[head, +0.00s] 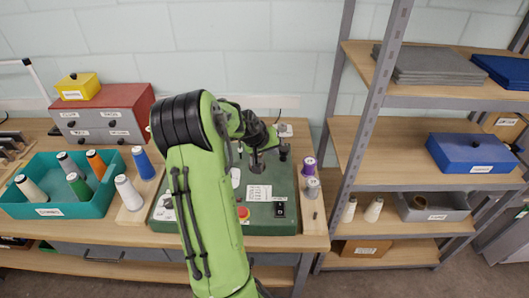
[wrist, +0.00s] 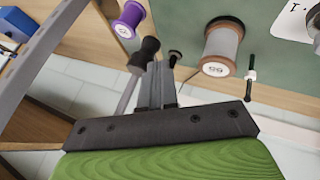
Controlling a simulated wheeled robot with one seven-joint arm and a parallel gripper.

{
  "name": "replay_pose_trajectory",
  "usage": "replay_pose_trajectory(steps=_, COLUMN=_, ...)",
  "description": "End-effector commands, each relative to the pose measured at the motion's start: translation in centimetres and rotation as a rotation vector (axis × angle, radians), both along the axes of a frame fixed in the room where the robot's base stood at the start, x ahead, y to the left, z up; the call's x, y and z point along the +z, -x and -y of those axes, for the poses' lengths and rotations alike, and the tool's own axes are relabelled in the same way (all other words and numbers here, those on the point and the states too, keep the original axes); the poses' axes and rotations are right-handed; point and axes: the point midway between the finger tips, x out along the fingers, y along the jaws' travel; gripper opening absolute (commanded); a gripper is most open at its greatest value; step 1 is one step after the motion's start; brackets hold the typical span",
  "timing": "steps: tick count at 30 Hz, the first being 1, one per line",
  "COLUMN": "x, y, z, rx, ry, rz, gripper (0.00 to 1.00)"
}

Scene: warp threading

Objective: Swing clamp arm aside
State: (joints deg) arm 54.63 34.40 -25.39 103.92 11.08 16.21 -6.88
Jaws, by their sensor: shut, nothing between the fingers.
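A green base plate (head: 265,228) lies on the bench with a small fixture on it. My gripper (wrist: 160,70) is shut and empty, its two dark fingers side by side. In the wrist view a black knob (wrist: 146,47) shows right by the fingertips, on their left; whether they touch cannot be told. A smaller dark knob (wrist: 175,56) is on their right. In the head view my arm hides much of the plate, and the fingers are too small to make out. Which part is the clamp arm is not clear.
A spool with grey thread (wrist: 220,48) and a purple spool (wrist: 130,20) stand near the gripper. A teal tray (head: 75,210) of spools and a red-grey drawer box (head: 105,120) are at left. A metal shelf (head: 365,95) rises at right.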

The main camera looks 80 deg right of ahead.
Motion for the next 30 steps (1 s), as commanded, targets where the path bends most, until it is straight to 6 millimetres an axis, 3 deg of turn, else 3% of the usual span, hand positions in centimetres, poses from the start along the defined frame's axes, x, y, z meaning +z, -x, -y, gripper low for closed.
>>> replay_pose_trajectory(steps=12, x=-0.1, y=3.4, z=0.3, rx=-0.002, ry=0.000, rz=0.000, gripper=0.00)
replay_pose_trajectory(steps=30, x=0.1, y=4.3, z=0.5, rx=-0.007, ry=0.002, rz=-0.003, gripper=0.00)
